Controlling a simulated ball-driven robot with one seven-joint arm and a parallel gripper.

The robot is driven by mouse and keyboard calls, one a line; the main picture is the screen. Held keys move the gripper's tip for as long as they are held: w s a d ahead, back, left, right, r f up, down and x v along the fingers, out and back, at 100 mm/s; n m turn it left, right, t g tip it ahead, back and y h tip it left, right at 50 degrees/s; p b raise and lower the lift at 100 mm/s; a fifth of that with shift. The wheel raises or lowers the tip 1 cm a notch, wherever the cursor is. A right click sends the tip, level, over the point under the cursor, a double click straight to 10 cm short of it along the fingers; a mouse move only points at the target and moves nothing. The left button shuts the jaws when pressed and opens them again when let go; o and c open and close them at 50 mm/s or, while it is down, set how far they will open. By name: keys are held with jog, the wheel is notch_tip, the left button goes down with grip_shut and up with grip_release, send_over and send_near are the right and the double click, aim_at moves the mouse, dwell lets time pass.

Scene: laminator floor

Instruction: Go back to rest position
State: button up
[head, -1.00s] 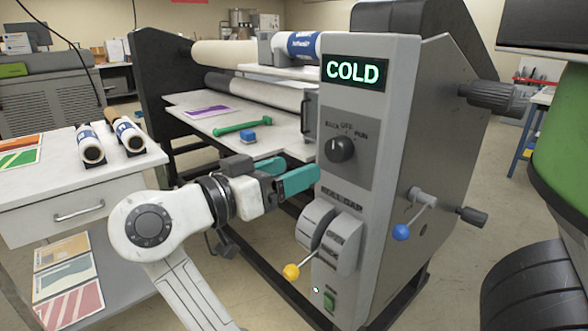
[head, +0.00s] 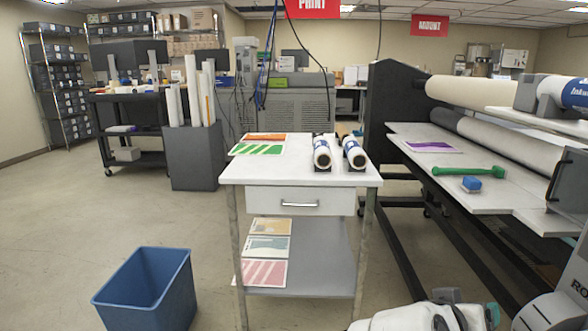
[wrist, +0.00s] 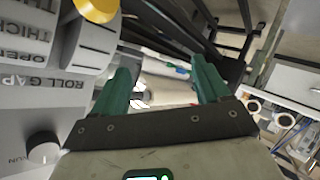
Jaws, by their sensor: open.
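My gripper (wrist: 163,82) has its two teal fingers apart with nothing between them in the wrist view. In the head view only a part of my arm and a bit of teal finger show at the bottom right edge. The laminator's grey control panel (wrist: 40,100), with the words ROLL GAP, lies close on the left of the wrist view. A yellow knob (wrist: 97,8) is at the top left there, apart from the fingers. The laminator's bed (head: 400,140) and rollers (head: 520,145) fill the right of the head view.
A white cart (head: 300,182) with rolls and prints stands in the middle. A blue bin (head: 150,290) is on the floor at the lower left. A green tool (head: 468,171) and a blue block (head: 471,184) lie on the laminator bed. Open floor lies at left.

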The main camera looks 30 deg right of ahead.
jog(key=s+a+f+n+t+y, duration=0.1)
jog(key=a+f+n+t+y, duration=0.1)
jog(key=a+f+n+y, duration=0.55)
jog(key=s+a+f+n+t+y, duration=0.15)
jog(key=a+f+y, duration=0.35)
jog(key=a+f, duration=0.65)
jog(key=s+d+f+g+p, duration=0.1)
jog(key=s+g+p, duration=0.3)
jog(key=s+p, duration=0.3)
jog(key=s, duration=0.3)
jog(key=shift+s+d+f+n, duration=0.15)
jog(key=shift+d+f+n, duration=0.05)
jog(key=shift+n, duration=0.2)
